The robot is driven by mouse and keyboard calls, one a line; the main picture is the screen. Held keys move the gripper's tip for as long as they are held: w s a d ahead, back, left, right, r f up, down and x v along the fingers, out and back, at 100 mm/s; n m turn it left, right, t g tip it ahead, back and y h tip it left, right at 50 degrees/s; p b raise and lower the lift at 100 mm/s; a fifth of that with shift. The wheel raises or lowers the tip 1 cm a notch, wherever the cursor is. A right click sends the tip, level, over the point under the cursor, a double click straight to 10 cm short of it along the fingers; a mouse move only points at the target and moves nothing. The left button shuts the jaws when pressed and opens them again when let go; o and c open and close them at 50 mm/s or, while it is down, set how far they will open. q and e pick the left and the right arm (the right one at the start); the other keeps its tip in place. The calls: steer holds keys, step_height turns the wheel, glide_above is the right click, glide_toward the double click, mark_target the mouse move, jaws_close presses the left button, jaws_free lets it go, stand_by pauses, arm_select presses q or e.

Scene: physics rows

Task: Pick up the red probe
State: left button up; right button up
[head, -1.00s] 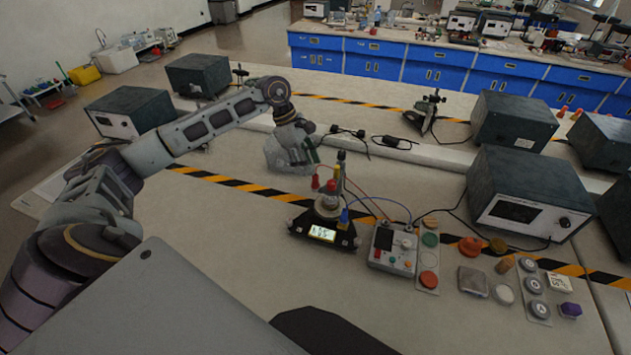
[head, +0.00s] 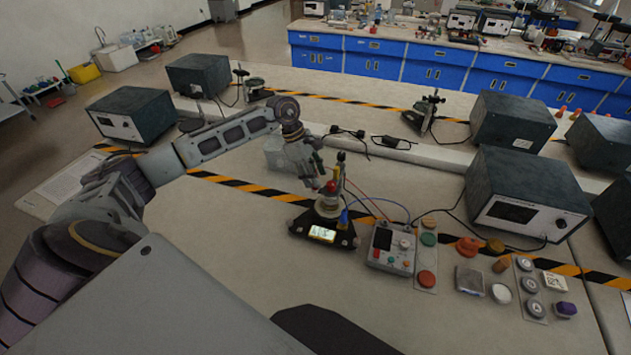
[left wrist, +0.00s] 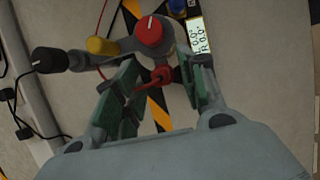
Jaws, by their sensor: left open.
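The red probe (left wrist: 162,75) shows in the left wrist view as a small red piece with a red lead, beside the stand of the small instrument. My left gripper (left wrist: 160,88) is open, with one green-padded finger on each side of the probe; I cannot tell whether either touches it. In the head view my left gripper (head: 316,178) reaches down from the left to the instrument (head: 321,233), and the probe is mostly hidden there. A larger red knob (left wrist: 148,30) sits just beyond the probe. My right gripper is not in view.
A yellow knob (left wrist: 102,46) and a black knob (left wrist: 47,60) stick out close to the left finger. A lit display (left wrist: 197,35) is near the right finger. A control box (head: 394,247) with wires stands right of the instrument.

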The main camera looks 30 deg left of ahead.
arm_select(q)
steer(key=shift+d+f, duration=0.3)
steer(key=shift+f, duration=0.35)
jaws_close()
